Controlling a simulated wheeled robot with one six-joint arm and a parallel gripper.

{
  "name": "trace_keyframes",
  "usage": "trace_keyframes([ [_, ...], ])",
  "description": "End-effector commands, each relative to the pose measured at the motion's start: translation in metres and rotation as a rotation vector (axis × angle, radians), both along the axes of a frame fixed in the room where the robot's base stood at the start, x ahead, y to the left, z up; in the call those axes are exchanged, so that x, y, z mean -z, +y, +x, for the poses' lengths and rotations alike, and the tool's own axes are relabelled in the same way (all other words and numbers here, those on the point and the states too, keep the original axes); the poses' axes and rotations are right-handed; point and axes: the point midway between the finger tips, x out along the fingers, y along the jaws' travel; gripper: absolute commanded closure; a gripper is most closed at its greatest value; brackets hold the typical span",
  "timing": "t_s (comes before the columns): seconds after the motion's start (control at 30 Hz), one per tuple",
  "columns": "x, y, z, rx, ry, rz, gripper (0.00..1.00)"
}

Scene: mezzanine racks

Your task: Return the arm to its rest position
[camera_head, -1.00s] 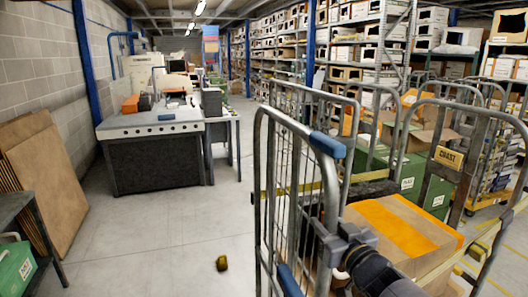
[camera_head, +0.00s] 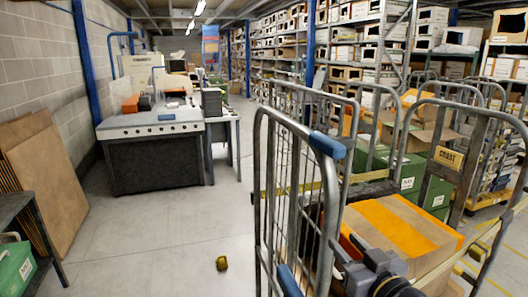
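Part of my own dark grey arm (camera_head: 385,280) shows at the bottom right, low beside the near side of a roll cage (camera_head: 325,145). Its joint sits just in front of a cardboard box with orange tape (camera_head: 430,228). I cannot make out my gripper's fingers; they are not visible in this view. Whether the arm touches the cage or the box cannot be told.
A small yellow-brown object (camera_head: 222,263) lies on the floor. A grey workbench (camera_head: 155,155) stands at the left; the middle aisle is clear.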

Motion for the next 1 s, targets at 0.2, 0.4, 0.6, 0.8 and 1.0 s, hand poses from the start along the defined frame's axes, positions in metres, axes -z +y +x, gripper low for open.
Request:
trace_keyframes([
  [0.2, 0.001, 0.012, 0.034, -0.004, 0.003, 0.001, 0.64],
  [0.4, 0.002, 0.023, 0.067, -0.003, 0.006, 0.001, 0.64],
  [0.6, 0.003, 0.031, 0.093, -0.001, 0.004, 0.000, 0.64],
  [0.8, 0.001, 0.033, 0.102, 0.000, 0.003, -0.001, 0.64],
  [1.0, 0.001, 0.033, 0.102, 0.001, 0.003, -0.001, 0.64],
])
